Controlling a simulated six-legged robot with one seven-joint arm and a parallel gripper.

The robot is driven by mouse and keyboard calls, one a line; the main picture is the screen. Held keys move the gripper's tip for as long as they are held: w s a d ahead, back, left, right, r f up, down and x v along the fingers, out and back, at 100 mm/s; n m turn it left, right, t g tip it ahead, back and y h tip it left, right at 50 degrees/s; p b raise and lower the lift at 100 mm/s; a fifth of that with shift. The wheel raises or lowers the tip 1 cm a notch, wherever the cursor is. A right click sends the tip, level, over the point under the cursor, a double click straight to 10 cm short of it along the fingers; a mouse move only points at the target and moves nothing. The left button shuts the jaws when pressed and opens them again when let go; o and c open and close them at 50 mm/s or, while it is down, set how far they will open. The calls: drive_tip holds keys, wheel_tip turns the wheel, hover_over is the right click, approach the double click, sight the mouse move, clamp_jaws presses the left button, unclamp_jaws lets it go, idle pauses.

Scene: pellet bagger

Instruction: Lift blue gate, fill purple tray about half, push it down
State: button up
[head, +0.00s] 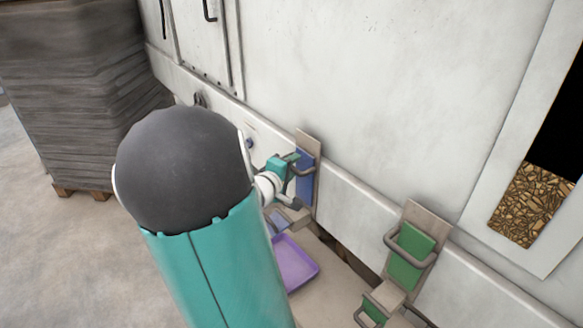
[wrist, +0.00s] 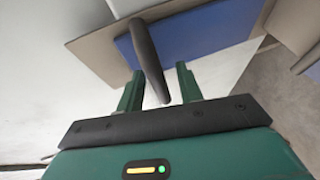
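The blue gate (head: 305,180) sits in an upright beige frame on the white machine wall, and its blue panel (wrist: 205,35) fills the top of the wrist view. A dark bar handle (wrist: 148,50) stands out from it. My gripper (head: 290,165) is at the gate. In the wrist view its two green fingers (wrist: 160,80) are apart, with the handle's bar between them and a visible gap on each side. The purple tray (head: 293,266) lies on the floor below the gate, partly hidden by my arm. Its inside shows no pellets in the visible part.
A green gate (head: 408,258) with its own bar handle and spout is to the right. A window (head: 532,205) at far right shows brown pellets. A tall grey stack on a pallet (head: 75,85) stands at left. Floor at left is clear.

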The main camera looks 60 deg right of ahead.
clamp_jaws()
drive_tip(key=shift+d+r, duration=0.1)
drive_tip(key=shift+r, duration=2.65)
unclamp_jaws()
drive_tip(key=shift+r, duration=0.15)
drive_tip(key=shift+a, duration=0.25)
drive_tip(key=v, duration=1.3)
drive_tip(key=shift+a, duration=0.3)
